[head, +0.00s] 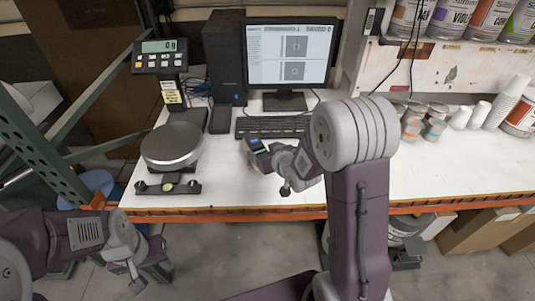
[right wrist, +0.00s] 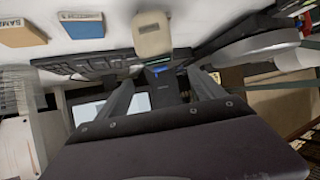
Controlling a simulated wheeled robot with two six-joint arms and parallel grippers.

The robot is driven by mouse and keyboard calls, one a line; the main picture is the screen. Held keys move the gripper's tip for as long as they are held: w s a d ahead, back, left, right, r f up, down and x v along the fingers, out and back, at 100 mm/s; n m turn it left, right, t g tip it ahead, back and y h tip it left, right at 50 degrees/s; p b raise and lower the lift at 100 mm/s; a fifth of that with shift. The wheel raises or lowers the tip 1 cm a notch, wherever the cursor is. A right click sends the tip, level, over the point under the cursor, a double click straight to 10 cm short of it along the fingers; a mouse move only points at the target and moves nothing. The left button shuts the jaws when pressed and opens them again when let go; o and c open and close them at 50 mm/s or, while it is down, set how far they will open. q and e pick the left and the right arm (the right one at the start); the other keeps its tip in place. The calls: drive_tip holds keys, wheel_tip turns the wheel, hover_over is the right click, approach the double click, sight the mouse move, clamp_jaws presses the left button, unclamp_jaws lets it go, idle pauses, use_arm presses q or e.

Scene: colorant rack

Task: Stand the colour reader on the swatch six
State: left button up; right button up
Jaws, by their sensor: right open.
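The colour reader (head: 257,145) is a small device with a lit blue screen on the white bench, in front of the keyboard. In the right wrist view a pale beige body (right wrist: 152,35) with a blue screen below it, apparently the reader, is ahead of my fingers. My right gripper (right wrist: 162,80) is open, its two fingers apart, with nothing clearly held between them. In the right wrist view an orange block (right wrist: 20,32) and a blue block (right wrist: 81,25) lie on the bench; I cannot read a six on either. My left gripper (head: 146,275) hangs low, off the bench's front edge.
A scale (head: 172,147) with a round plate stands at the left. A monitor (head: 290,52) and keyboard (head: 270,127) are behind the reader. Several cans and paper cups (head: 508,100) stand at the right. My right arm hides part of the bench.

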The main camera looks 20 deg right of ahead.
drive_tip(key=s+f+g, duration=0.1)
drive_tip(key=s, duration=0.2)
drive_tip(key=s+f+g, duration=0.2)
drive_tip(key=s, duration=0.2)
drive_tip(key=s+d+f+g+h, duration=0.1)
drive_tip(key=s+g, duration=0.1)
drive_tip(key=s, duration=0.2)
drive_tip(key=shift+s+f+m, duration=0.15)
drive_tip(key=shift+f+m, duration=0.15)
drive_tip(key=shift+m, duration=0.1)
drive_tip(key=s+a+f+g, duration=0.1)
drive_tip(key=s+g, duration=0.5)
drive_tip(key=s, duration=0.6)
drive_tip(key=shift+s+a+f+m, duration=0.3)
drive_tip(key=shift+s+a+f, duration=0.05)
drive_tip(key=shift+s, duration=0.05)
